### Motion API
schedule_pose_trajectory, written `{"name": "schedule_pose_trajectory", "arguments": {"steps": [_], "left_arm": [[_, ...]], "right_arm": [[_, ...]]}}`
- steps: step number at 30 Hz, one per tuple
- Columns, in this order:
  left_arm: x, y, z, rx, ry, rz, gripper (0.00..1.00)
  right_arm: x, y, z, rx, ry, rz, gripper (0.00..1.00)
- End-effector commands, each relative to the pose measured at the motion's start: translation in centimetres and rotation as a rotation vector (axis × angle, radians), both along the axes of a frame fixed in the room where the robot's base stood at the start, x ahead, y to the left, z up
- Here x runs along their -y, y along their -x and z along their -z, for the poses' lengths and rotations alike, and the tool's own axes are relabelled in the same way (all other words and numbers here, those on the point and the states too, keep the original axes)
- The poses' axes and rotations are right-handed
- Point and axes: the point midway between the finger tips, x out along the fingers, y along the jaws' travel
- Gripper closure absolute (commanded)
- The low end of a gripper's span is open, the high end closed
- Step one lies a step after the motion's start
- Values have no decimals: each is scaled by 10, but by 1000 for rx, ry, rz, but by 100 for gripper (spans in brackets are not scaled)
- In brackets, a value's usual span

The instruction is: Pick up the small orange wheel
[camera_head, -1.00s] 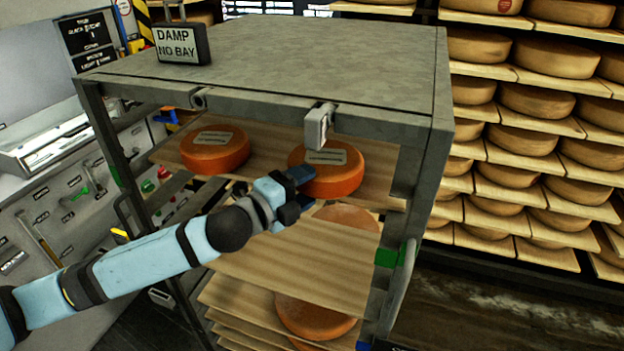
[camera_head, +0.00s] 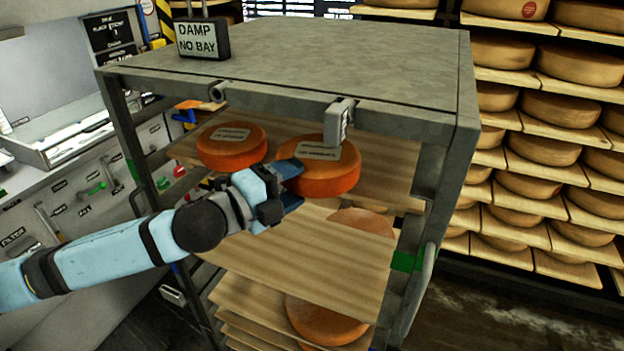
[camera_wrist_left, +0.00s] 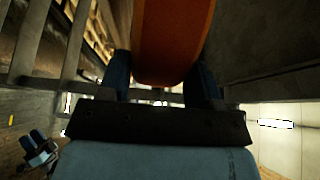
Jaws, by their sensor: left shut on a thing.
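Two orange cheese wheels with labels are on the rack's upper wooden shelf. My left gripper (camera_head: 290,186) is shut on the edge of the right orange wheel (camera_head: 330,180), one blue finger above and one below. In the left wrist view the held wheel's orange side (camera_wrist_left: 172,40) fills the gap between the fingers. The other orange wheel (camera_head: 230,152) sits to its left, a small gap away. I cannot tell whether the held wheel still touches the shelf. A small blue gripper, likely my right (camera_wrist_left: 38,146), shows at the wrist view's lower left, too small to read.
The grey metal rack (camera_head: 290,45) has a top slab and a hanging bracket (camera_head: 338,122) close above the held wheel. A bare wooden shelf (camera_head: 310,262) lies below, with more wheels (camera_head: 325,320) lower down. A "DAMP NO BAY" sign (camera_head: 202,40) stands on top.

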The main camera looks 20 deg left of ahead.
Motion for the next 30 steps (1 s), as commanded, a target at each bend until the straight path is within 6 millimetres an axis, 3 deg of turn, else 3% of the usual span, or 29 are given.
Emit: {"name": "schedule_pose_trajectory", "arguments": {"steps": [8,22,30], "left_arm": [[-34,59,4,3,-7,4,99],[-52,90,-5,4,3,2,99],[-57,98,-3,4,1,2,99]], "right_arm": [[0,0,26,-1,0,0,63],[0,-1,-15,7,-2,0,63],[0,-1,-24,6,-2,0,63]]}}
